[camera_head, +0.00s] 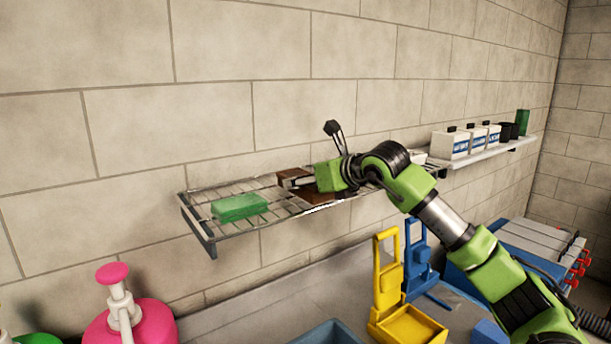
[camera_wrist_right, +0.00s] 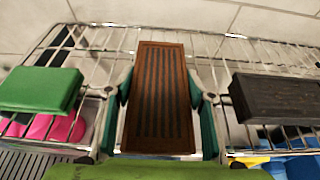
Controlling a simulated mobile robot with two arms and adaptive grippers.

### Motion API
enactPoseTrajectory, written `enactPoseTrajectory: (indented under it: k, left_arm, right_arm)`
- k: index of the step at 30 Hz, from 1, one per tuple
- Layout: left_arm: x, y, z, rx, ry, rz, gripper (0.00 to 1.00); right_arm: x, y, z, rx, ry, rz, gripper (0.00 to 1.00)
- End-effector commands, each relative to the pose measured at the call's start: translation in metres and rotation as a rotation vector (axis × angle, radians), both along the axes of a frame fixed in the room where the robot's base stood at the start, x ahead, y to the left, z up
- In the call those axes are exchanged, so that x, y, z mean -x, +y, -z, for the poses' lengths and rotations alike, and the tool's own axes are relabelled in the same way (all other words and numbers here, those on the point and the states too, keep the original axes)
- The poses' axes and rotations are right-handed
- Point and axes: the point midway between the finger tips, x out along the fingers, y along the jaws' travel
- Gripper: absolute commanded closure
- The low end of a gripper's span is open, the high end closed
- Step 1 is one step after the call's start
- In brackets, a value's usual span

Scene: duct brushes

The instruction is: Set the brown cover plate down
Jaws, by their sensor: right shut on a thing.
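The brown cover plate (camera_wrist_right: 158,100) has dark lengthwise stripes and lies between the fingers of my right gripper (camera_wrist_right: 160,108) in the wrist view. The fingers are shut on its two long sides. In the head view the right gripper (camera_head: 300,184) is over the middle of a wire rack (camera_head: 228,216) on the wall, and the brown plate (camera_head: 318,196) shows beside the fingers, partly hidden by them. The plate is at or just above the wires; I cannot tell whether it touches them. My left gripper is not in view.
A green block (camera_head: 240,207) lies on the rack to the left. A dark block (camera_wrist_right: 275,98) lies to the right in the wrist view. White bottles (camera_head: 455,143) stand on a farther shelf. Yellow (camera_head: 388,285) and blue (camera_head: 417,262) holders and a pink bottle (camera_head: 140,318) stand below.

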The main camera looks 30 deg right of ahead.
Motion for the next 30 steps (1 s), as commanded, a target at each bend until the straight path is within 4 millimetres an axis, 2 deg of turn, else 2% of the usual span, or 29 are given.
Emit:
enactPoseTrajectory:
  k: [2,12,13,15,27,30]
  left_arm:
    - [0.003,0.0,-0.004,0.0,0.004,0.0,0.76]
    - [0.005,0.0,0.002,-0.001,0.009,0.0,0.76]
    - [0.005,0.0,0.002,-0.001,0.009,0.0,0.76]
    - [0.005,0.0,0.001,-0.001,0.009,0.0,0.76]
    - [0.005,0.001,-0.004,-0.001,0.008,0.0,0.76]
    - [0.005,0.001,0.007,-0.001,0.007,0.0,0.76]
  right_arm:
    - [0.0,0.0,0.001,0.0,-0.003,0.0,0.79]
    - [0.0,0.0,0.006,-0.001,-0.004,0.0,0.79]
    - [0.0,0.0,0.007,0.0,-0.001,0.0,0.48]
    - [0.0,0.0,0.006,0.0,-0.001,0.0,0.34]
    - [0.0,0.0,0.002,0.0,-0.001,0.0,0.34]
    - [0.011,-0.002,0.001,0.0,-0.004,0.0,0.34]
